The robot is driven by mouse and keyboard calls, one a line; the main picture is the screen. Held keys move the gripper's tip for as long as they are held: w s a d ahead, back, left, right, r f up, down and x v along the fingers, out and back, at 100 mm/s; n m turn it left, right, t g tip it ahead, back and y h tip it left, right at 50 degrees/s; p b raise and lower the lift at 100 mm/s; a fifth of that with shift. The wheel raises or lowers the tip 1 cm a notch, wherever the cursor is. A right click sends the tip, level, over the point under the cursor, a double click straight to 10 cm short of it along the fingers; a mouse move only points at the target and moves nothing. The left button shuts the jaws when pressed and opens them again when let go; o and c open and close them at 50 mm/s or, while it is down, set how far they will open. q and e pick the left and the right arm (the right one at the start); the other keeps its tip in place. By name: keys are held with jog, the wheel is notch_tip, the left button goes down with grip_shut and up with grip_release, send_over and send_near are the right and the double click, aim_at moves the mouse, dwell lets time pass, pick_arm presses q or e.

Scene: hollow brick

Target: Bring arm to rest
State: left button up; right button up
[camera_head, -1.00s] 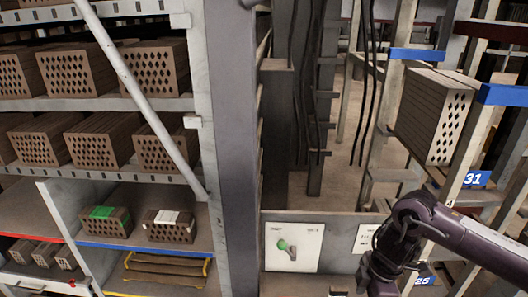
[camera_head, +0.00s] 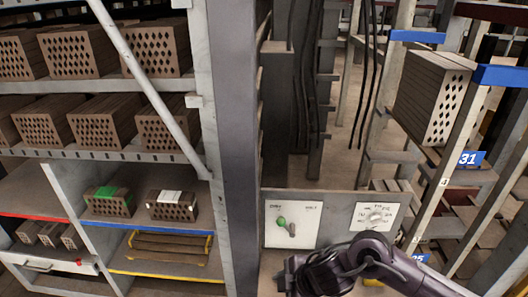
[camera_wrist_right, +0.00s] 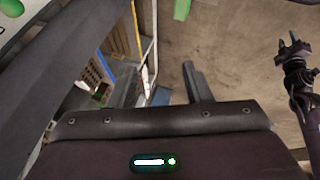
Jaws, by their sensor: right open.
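My right arm (camera_head: 345,265) comes in from the lower right in the head view and is bent across the bottom, in front of the control panel. Its gripper is not clearly visible there. In the right wrist view the two dark fingers of my right gripper (camera_wrist_right: 163,88) stand apart with nothing between them. A second dark gripper, apparently my left one (camera_wrist_right: 290,44), shows at the right edge of that view. It is too small to tell its opening. My left arm is not in the head view.
A grey panel (camera_head: 335,199) carries a green-knobbed lever (camera_head: 287,226) and a dial (camera_head: 376,216). Shelves at left hold several hollow bricks (camera_head: 82,52), a green-marked brick (camera_head: 110,199) and a white-marked brick (camera_head: 172,204). A brick stack (camera_head: 433,97) stands in the right rack.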

jog(key=s+a+r+m+t, duration=0.1)
jog(key=a+r+m+t, duration=0.3)
jog(key=a+r+m, duration=0.15)
jog(key=s+d+f+m+g+h, duration=0.25)
jog(key=s+d+m, duration=0.4)
jog(key=d, duration=0.45)
jog(key=s+d+f+m+g+h, duration=0.2)
jog(key=s+d+f+m+h, duration=0.15)
jog(key=s+d+m, duration=0.5)
notch_tip(320, 180, down, 39)
jog(key=s+d+n+b, duration=0.1)
jog(key=d+n+b, duration=0.15)
jog(key=b, duration=0.65)
jog(key=s+d+f+n+g+b, duration=0.1)
jog(key=s+f+b, duration=0.4)
jog(key=s+f, duration=1.3)
notch_tip(320, 180, down, 4)
jog(key=shift+s+d+r+g+y, duration=0.1)
jog(key=shift+s+d+g+y, duration=0.2)
jog(key=shift+d+g, duration=0.35)
